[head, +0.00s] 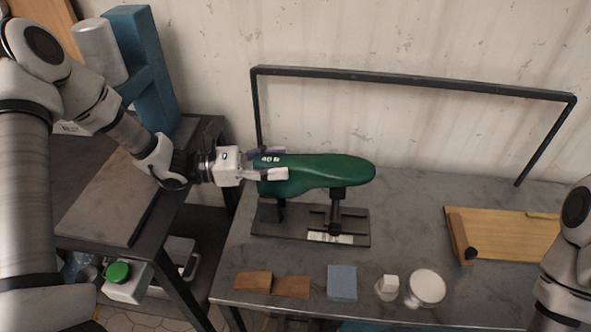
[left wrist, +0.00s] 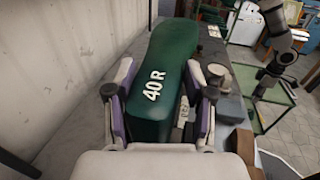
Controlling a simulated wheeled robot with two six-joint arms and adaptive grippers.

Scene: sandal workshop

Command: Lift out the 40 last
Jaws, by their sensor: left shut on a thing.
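The green last (head: 325,171) sits over a dark stand (head: 262,222) on the grey table, its sole side up. It is marked "40 R", which reads clearly in the left wrist view (left wrist: 172,72). My left gripper (head: 272,166) comes in from the left and is shut on the last's left end, one finger on each side. The left wrist view shows the two fingers (left wrist: 156,110) against its sides. The stand's post is under the last's right part; I cannot tell whether they touch. My right gripper is out of view; only part of my right arm shows.
A dark bar frame (head: 420,83) stands behind the last. Brown leather pieces (head: 291,287), a blue block (head: 342,283), a white pot (head: 387,288) and a round white item (head: 427,287) lie along the front. A wooden board (head: 510,236) lies at right.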

